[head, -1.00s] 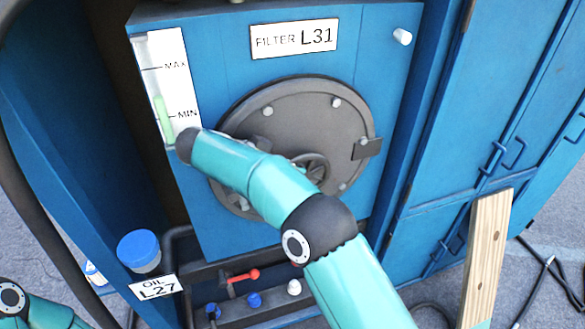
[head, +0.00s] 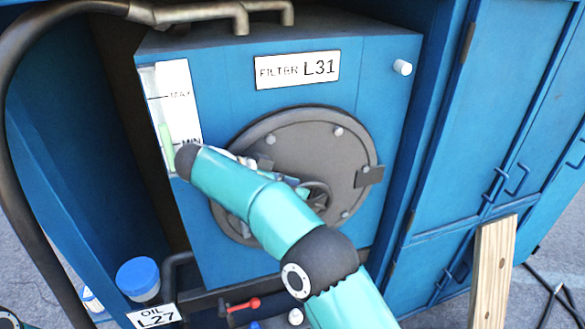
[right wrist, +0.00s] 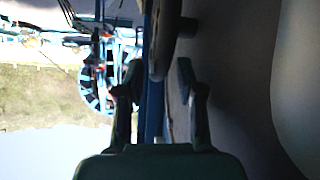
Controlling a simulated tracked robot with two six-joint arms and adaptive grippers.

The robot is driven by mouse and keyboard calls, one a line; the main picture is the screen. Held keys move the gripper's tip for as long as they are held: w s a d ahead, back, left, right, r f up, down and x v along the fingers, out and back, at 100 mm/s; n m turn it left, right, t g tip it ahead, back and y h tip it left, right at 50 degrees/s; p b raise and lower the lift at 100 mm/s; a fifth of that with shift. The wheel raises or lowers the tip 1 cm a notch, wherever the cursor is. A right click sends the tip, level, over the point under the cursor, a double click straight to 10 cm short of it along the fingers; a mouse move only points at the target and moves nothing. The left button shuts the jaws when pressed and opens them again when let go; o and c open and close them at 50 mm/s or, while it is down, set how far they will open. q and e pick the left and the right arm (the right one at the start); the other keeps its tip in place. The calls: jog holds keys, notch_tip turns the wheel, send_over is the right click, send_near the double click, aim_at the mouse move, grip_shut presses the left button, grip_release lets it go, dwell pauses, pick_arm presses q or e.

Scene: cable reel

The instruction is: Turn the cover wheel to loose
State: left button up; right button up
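The cover wheel (head: 319,197) is a small dark handwheel at the middle of the round grey filter cover (head: 300,150), partly hidden behind my right arm. My right gripper is mostly hidden behind that arm in the head view, close to the wheel. In the right wrist view my right gripper (right wrist: 160,85) has its two fingers apart. A dark edge-on shape, seemingly the wheel (right wrist: 160,45), lies before and between them; I cannot tell whether they touch it. My left gripper is out of view.
The cover sits on a blue box labelled FILTER L31 (head: 297,68), with a level gauge (head: 172,115) at left. A blue-capped oil filler (head: 138,279) and a red-handled valve (head: 240,305) are below. A wooden plank (head: 492,270) stands at right, before blue doors.

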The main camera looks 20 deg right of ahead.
notch_tip(320, 180, up, 6)
jog(key=shift+r, duration=0.55)
jog(key=shift+f, duration=0.1)
